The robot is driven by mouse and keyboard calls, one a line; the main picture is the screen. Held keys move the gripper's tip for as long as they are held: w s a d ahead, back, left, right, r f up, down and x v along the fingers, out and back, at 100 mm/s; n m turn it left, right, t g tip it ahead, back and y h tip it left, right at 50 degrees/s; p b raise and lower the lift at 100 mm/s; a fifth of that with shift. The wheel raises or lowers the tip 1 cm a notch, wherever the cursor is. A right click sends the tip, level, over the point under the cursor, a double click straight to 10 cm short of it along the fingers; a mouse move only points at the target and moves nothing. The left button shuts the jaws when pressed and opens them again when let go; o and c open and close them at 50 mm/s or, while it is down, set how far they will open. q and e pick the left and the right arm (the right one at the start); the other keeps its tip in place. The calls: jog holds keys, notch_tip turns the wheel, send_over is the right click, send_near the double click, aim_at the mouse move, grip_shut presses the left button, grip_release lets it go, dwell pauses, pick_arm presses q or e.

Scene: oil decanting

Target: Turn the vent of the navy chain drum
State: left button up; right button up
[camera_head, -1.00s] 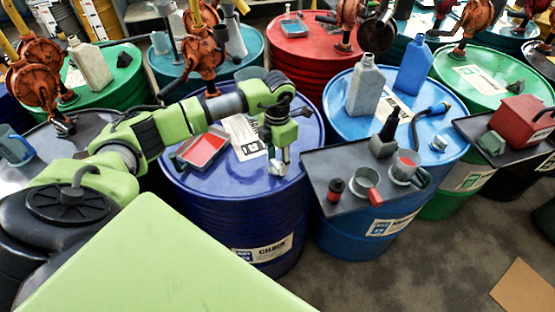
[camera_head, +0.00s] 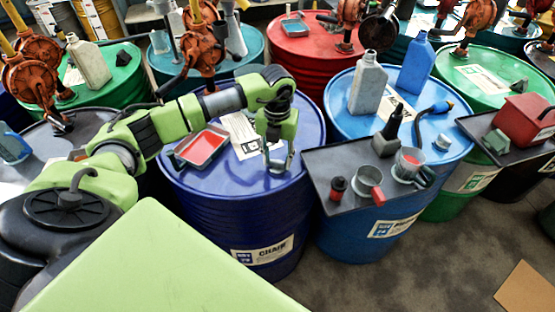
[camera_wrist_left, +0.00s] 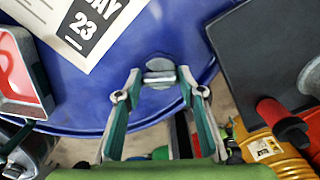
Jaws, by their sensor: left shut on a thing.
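The navy chain drum (camera_head: 240,215) stands in the middle of the head view, with a white label on its side and a paper on its lid. Its vent (camera_wrist_left: 158,66), a round grey metal cap with a raised bar, sits near the lid's edge in the left wrist view. My left gripper (camera_head: 278,166) reaches down over the front right of the lid. In the left wrist view its fingers (camera_wrist_left: 160,80) are on either side of the vent, shut on it. In the head view the fingers mostly hide the vent. My right gripper is not in view.
A grey tray with red liquid (camera_head: 202,147) lies on the lid left of my gripper. A blue drum (camera_head: 345,120) stands behind the shelf.

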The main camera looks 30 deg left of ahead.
aim_at(276, 160)
pick_arm(q)
jog(key=n, duration=0.5)
jog(key=shift+a+n+b, duration=0.1)
jog(key=shift+n+b, duration=0.2)
jog(key=shift+b, duration=0.1)
jog(key=shift+n, duration=2.1)
jog(key=shift+r, duration=0.1)
jog(key=o, duration=1.1)
notch_tip(276, 160, up, 12)
jog(key=shift+f, duration=0.1)
